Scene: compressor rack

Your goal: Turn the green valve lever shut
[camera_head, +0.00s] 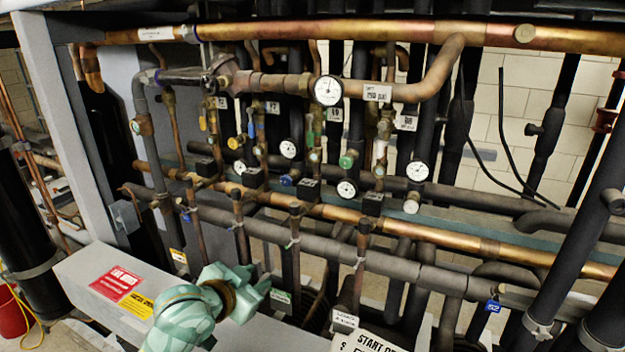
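Several small valves sit on the vertical copper pipes in the rack. A green valve part (347,160) shows at mid-height, just right of centre; a narrow green lever (310,136) hangs upright a little left of it, below the large gauge. Both are small, and I cannot tell which is the task's lever or its exact setting. My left gripper (262,296), mint green, is low in the picture, well below and left of both green parts, and touches neither. Its fingers are small and turned away, so their opening is unclear. My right gripper is not in view.
White gauges (328,90) stand among the pipes. A long copper pipe (390,229) and grey insulated pipes cross the rack. A grey beam (90,265) with red and yellow labels lies at lower left. A white start sign (368,342) stands at the bottom. Thick dark pipes rise at right.

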